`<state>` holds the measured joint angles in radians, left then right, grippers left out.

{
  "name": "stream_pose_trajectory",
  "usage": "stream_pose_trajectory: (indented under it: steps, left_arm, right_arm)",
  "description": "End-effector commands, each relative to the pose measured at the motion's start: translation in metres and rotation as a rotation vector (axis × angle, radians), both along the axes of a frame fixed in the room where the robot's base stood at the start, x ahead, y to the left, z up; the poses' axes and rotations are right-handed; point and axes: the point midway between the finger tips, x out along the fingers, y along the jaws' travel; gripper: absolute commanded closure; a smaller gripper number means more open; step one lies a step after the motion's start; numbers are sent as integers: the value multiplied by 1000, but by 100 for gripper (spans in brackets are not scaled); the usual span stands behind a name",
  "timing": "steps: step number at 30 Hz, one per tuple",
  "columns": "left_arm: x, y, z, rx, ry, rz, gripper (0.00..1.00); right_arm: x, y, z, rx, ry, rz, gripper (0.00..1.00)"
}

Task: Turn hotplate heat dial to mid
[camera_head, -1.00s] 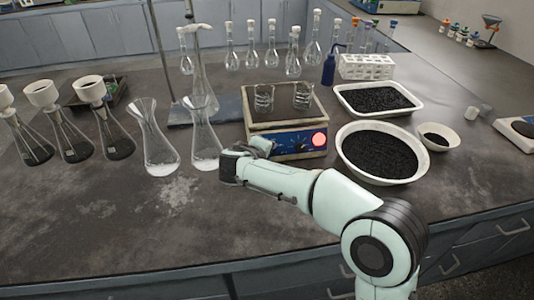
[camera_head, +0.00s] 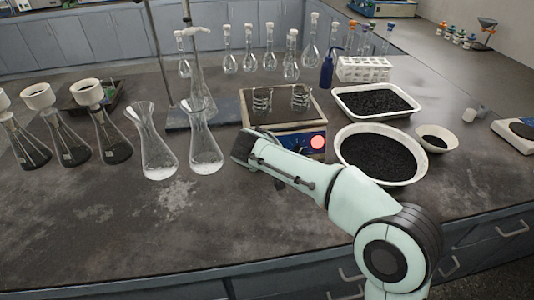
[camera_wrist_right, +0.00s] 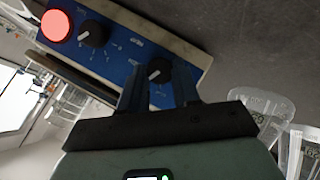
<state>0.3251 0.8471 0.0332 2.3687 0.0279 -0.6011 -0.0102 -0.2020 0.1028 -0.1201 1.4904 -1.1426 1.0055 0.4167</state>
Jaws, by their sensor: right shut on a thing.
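The hotplate (camera_head: 312,128) stands mid-counter with a blue front panel and a lit red button. In the right wrist view the panel (camera_wrist_right: 120,50) appears tilted and upside down, with two black dials bearing white pointer marks. One dial (camera_wrist_right: 92,34) is free beside the red button (camera_wrist_right: 55,25). The other dial (camera_wrist_right: 159,71) sits between the fingers of my right gripper (camera_wrist_right: 158,80), which is shut on it. I cannot tell which dial is for heat; the labels are too blurred. In the head view my right gripper (camera_head: 246,146) covers much of the panel. My left gripper is not in view.
Two beakers (camera_head: 262,101) stand on the hotplate. Glass flasks (camera_head: 205,150) stand close left of my right gripper. A round bowl (camera_head: 345,175) and a tray (camera_head: 345,108) of black grains are on the right. The front counter is clear.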

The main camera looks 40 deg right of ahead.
Motion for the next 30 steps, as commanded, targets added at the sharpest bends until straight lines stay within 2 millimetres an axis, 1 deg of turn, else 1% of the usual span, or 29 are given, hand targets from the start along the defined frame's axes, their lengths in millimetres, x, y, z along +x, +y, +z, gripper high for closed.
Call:
stream_pose_trajectory:
  steps: [8,9,11,19,23,28,30]
  left_arm:
    - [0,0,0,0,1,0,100]
    - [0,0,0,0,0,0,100]
    - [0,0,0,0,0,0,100]
    - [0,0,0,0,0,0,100]
    - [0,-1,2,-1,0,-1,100]
    - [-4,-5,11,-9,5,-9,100]
    - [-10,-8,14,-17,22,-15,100]
  right_arm:
    - [0,1,-1,1,2,2,99]
    - [0,1,-1,1,2,2,62]
    - [0,1,-1,1,2,2,43]
    - [0,0,0,-1,2,1,43]
    - [-3,4,5,0,1,2,43]
    - [-15,21,27,0,-2,5,43]
    - [-23,30,39,1,-3,4,43]
